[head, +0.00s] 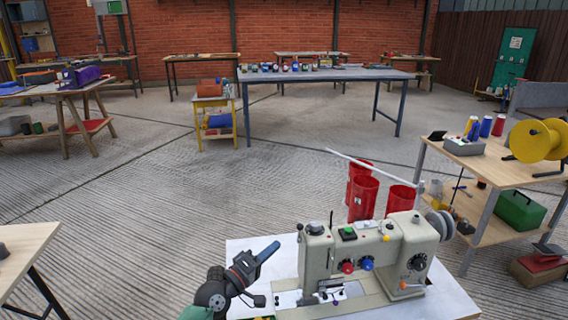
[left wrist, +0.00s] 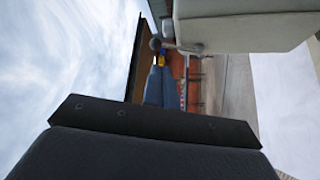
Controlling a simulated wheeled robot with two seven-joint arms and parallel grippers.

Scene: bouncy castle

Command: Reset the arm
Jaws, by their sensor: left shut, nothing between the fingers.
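My left gripper (head: 268,251) comes in low in the head view, dark with blue fingers. It is shut and empty, held beside the left end of a cream sewing machine (head: 318,252) and apart from it in this view. In the left wrist view the blue fingers (left wrist: 154,86) show closed together, with a pale block-like part (left wrist: 240,22), likely the machine, close by at the top. My right gripper is not in view.
The machine stands on a white table (head: 245,247). Red cylindrical bins (head: 363,200) stand behind it. A wooden workbench (head: 490,165) with spools is at the right. Another table edge (head: 22,245) shows at the left. The concrete floor between is clear.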

